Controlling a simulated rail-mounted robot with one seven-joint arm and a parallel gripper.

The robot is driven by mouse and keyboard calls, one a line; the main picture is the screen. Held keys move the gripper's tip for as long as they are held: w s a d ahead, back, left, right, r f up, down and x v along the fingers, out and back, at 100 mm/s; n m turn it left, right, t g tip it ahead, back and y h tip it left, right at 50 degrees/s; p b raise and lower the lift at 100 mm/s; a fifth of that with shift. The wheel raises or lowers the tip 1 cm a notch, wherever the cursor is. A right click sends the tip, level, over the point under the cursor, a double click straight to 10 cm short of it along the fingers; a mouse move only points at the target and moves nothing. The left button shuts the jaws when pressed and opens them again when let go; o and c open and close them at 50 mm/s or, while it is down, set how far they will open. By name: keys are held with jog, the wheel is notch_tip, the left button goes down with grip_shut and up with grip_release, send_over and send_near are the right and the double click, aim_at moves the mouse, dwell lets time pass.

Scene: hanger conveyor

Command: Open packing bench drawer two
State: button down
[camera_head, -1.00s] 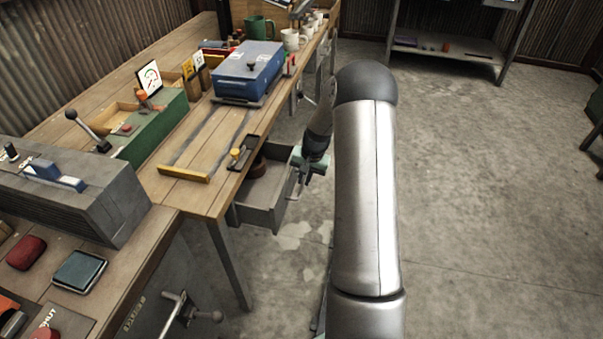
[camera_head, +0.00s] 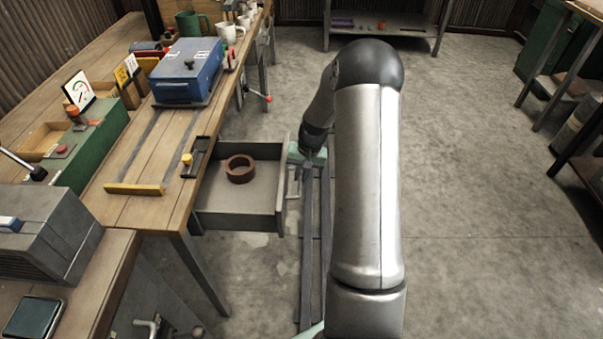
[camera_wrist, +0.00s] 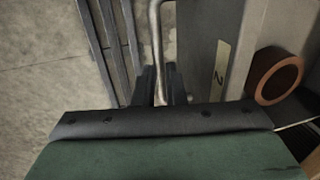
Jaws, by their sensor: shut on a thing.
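The grey drawer (camera_head: 238,207) is pulled well out from under the packing bench (camera_head: 150,170). Its label, marked 2, shows on the drawer front (camera_wrist: 207,70) in the wrist view. A brown ring (camera_head: 240,168) lies inside it and also shows in the wrist view (camera_wrist: 276,76). The metal bar handle (camera_wrist: 157,50) stands off the drawer front. My gripper (camera_wrist: 161,88) is shut on this handle, with its dark fingers on either side.
On the bench stand a blue box (camera_head: 188,72), a green unit (camera_head: 90,140) and white mugs (camera_head: 229,33). A yellow bar (camera_head: 134,189) lies near the bench's front end. A shelf table (camera_head: 388,28) stands at the back.

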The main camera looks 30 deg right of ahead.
jog(key=c, duration=1.5)
grip_release()
jog(key=shift+r, duration=0.1)
jog(key=shift+s+d+r+p, duration=0.25)
jog(key=shift+d+r, duration=0.25)
jog(key=shift+r, duration=2.35)
jog(key=shift+s+d+r+p, duration=0.1)
jog(key=shift+s+d+r, duration=0.3)
jog(key=shift+r, duration=2.4)
jog(key=shift+s+d+r+p, duration=0.2)
jog(key=shift+d+r, duration=0.35)
jog(key=shift+r, duration=2.3)
